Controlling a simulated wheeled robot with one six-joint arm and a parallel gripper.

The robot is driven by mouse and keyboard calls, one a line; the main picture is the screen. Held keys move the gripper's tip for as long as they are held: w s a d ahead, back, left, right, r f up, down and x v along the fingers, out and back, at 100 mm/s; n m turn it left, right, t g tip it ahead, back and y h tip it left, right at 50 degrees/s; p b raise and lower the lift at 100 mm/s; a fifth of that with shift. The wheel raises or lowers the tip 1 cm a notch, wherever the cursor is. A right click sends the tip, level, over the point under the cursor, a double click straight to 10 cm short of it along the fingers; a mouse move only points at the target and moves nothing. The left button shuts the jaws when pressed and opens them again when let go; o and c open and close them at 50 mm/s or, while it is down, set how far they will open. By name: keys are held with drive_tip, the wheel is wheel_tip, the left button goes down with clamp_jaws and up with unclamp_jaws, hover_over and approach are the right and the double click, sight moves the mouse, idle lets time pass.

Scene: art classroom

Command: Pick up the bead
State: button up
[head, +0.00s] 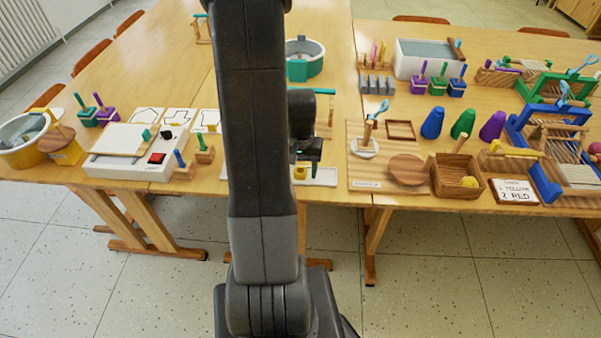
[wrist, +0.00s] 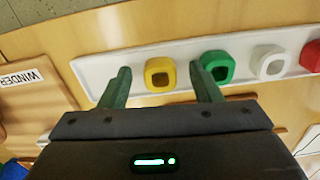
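Several beads stand in a row on a white tray (wrist: 105,68): a yellow bead (wrist: 160,72), a green bead (wrist: 217,66), a white bead (wrist: 269,63) and a red bead (wrist: 311,56). They look like rounded blocks with holes. My gripper (wrist: 161,70) is open, its fingers apart in the picture on either side of the yellow bead. Its right finger overlaps the green bead's left edge. I cannot tell the height left above the tray. In the head view the yellow bead (head: 300,172) shows below my gripper (head: 308,160); my arm hides part of the tray.
A wooden board with a WINDER label (wrist: 22,78) lies left of the tray in the wrist view. In the head view, a wooden box (head: 457,178) and colored cones (head: 463,124) stand to the right. A white device (head: 128,160) stands to the left.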

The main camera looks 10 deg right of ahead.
drive_tip(key=c, duration=0.9)
drive_tip(key=shift+r, duration=0.1)
drive_tip(key=shift+c, duration=0.2)
wheel_tip(320, 180, up, 10)
drive_tip(key=shift+p, duration=0.4)
